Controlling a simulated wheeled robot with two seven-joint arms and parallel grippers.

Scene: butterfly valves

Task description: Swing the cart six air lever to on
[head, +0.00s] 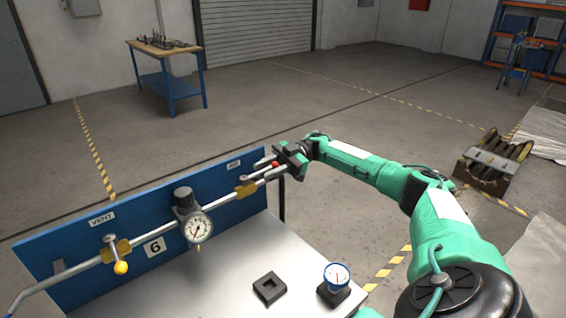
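The cart's blue panel (140,222) carries a number 6 plate (154,247) and a pipe with two brass valves. The air valve (246,189) sits at the right, below the AIR label (233,165). Its lever has a red end (275,164), which lies along the pipe's direction, pointing right. My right gripper (263,168) reaches in from the right at this red end, with its fingers on either side of it. At this size I cannot tell whether they grip it. My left gripper is out of view.
The vent valve (117,249) with a yellow ball lever (121,267) is at the left. A pressure gauge (198,228) hangs between the valves. A black square block (269,288) and a blue dial gauge (336,277) stand on the cart top (225,278).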

